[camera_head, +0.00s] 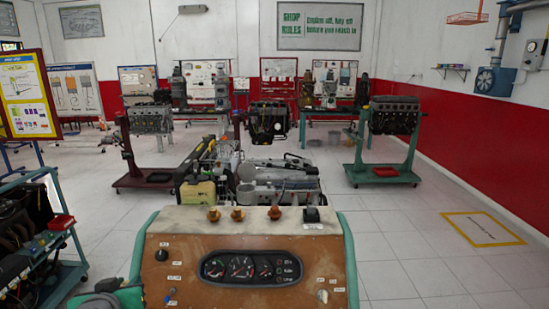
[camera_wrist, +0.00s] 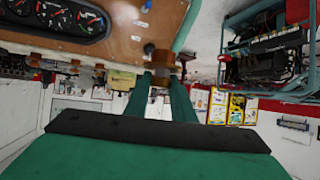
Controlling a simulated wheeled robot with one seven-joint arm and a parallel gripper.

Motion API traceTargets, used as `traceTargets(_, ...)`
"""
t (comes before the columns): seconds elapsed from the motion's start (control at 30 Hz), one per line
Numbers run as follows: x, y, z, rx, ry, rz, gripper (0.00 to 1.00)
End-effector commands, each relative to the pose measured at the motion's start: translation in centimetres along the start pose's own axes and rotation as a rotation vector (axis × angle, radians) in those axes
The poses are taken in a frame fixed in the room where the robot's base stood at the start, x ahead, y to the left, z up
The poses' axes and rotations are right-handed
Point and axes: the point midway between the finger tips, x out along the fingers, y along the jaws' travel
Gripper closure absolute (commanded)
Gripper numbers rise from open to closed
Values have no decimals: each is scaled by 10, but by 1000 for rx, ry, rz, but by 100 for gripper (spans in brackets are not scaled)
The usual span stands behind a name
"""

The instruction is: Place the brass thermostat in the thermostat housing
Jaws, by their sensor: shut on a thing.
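My gripper (camera_wrist: 163,75) has green fingers and is shut on a small brass piece (camera_wrist: 163,60), apparently the brass thermostat, partly hidden between the fingertips. In the head view my gripper (camera_head: 118,292) shows at the lower left, beside the left edge of the instrument panel; the held piece cannot be made out there. The wrist view is upside down, with the panel close to the fingertips. An engine (camera_head: 285,182) stands behind the panel. I cannot tell which part of it is the thermostat housing.
The orange-brown instrument panel (camera_head: 200,285) stands in front of the engine. Several brass fittings (camera_head: 237,214) and a black part (camera_head: 311,215) sit on its top. A yellow container (camera_head: 198,195) is behind it. A blue-framed engine stand (camera_head: 72,275) is at left. Floor at right is clear.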

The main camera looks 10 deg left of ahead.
Motion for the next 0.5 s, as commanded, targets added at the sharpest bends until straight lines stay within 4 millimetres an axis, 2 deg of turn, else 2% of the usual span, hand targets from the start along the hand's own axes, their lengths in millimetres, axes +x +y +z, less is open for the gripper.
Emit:
traceTargets(0.27, 66, 67, 70, 40, -9, 85, 100)
traceTargets(0.5, 110, 137, 150, 79, -8, 153, 100)
